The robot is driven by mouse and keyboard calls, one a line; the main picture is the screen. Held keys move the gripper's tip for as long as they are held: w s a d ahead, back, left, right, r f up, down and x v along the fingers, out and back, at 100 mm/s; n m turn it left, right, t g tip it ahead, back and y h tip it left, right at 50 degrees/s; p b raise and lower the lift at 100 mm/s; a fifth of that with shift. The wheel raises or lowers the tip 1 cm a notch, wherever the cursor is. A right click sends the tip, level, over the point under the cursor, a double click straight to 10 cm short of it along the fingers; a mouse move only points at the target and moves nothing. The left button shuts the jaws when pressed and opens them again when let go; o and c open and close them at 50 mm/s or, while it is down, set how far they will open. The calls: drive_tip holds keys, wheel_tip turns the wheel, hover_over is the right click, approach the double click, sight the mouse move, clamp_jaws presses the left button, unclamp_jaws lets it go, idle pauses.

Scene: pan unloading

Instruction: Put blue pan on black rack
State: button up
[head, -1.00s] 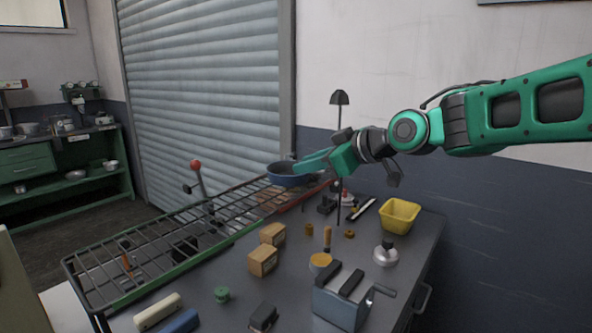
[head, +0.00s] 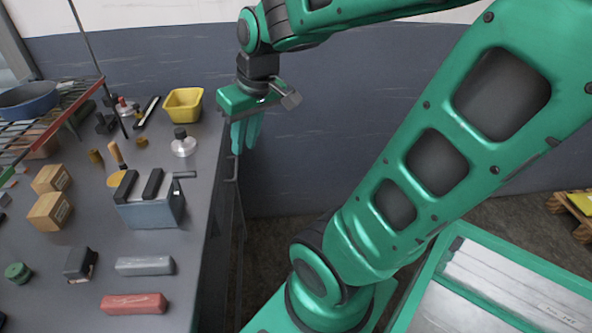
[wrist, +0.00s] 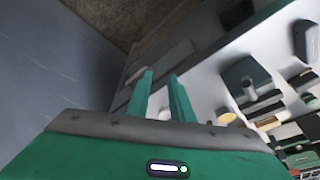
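The blue pan (head: 28,102) sits on the black wire rack (head: 14,138) at the left edge of the head view. The picture's edge cuts off part of both. The rack's near side has a red rail. My gripper (head: 247,150) hangs with its fingers down, just beyond the right edge of the workbench, well to the right of the pan and apart from it. In the wrist view my gripper (wrist: 160,76) has a gap between its two green fingers and nothing in it. The pan is not visible in the wrist view.
The workbench (head: 100,240) holds a yellow bin (head: 183,104), a grey-blue box (head: 150,208), cardboard boxes (head: 50,210), a red block (head: 134,304) and small tools. A wall stands behind my gripper. A green-framed cart (head: 430,275) is at lower right.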

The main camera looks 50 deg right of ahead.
drive_tip(key=s+d+f+m+g, duration=0.1)
drive_tip(key=s+f+m+g, duration=0.1)
drive_tip(key=s, duration=0.5)
drive_tip(key=s+d+f+m+g, duration=0.1)
drive_tip(key=s+d+m, duration=0.1)
drive_tip(key=s, duration=0.5)
drive_tip(key=shift+f+m+g, duration=0.4)
drive_tip(key=shift+m, duration=0.2)
